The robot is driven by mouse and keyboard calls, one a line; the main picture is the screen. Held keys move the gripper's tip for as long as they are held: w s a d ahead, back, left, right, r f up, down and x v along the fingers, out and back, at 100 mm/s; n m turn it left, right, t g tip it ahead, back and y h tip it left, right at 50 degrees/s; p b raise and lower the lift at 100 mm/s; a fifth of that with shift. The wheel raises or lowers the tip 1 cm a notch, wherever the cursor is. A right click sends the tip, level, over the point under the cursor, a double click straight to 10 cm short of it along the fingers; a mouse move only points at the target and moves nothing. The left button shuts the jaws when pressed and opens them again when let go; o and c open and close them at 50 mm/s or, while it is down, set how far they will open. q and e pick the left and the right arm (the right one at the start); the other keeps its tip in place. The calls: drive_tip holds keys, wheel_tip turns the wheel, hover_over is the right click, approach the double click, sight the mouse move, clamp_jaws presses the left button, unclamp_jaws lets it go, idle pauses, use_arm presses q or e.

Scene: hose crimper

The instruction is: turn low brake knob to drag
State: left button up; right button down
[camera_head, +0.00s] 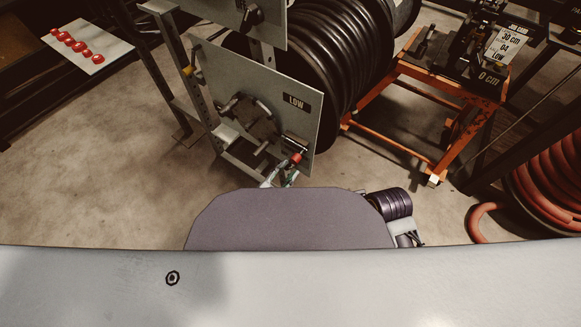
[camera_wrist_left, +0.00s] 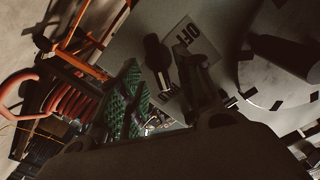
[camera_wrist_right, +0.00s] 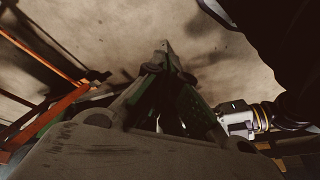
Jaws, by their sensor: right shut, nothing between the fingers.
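A tilted grey panel (camera_head: 222,78) carries a LOW label (camera_head: 296,101) in the head view. Below the label is a dark knob (camera_head: 292,143) with a red part (camera_head: 296,158). My left gripper (camera_head: 279,178) is just below it at the panel's lower edge, partly hidden by my body. In the left wrist view its green-padded fingers (camera_wrist_left: 133,95) look slightly apart, with nothing seen between them. A black knob (camera_wrist_left: 155,55) on the panel lies beyond the tips, beside an OFF label (camera_wrist_left: 190,36). My right gripper (camera_wrist_right: 168,58) is shut and empty over bare floor.
A large black hose reel (camera_head: 330,45) stands behind the panel. An orange cart (camera_head: 400,150) is to its right, with red coiled hose (camera_head: 550,180) farther right. Another panel with a black knob (camera_head: 252,15) is above. A board with red discs (camera_head: 85,45) lies at the left.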

use_arm(q)
drive_tip(key=shift+w+d, duration=0.3)
drive_tip(key=shift+w, duration=0.15)
drive_tip(key=shift+w+d, duration=0.2)
drive_tip(key=shift+w, duration=0.1)
drive_tip(key=shift+w+d+b, duration=0.3)
drive_tip(key=shift+w+d, duration=0.05)
drive_tip(key=shift+w, duration=0.1)
drive_tip(key=shift+c, duration=0.8)
drive_tip(key=c, duration=0.5)
drive_tip(key=shift+c, duration=0.2)
use_arm(e)
drive_tip(key=shift+w+a+f, duration=0.1)
drive_tip(key=shift+a+f, duration=0.25)
drive_tip(key=shift+f, duration=0.35)
drive_tip(key=shift+r, duration=0.1)
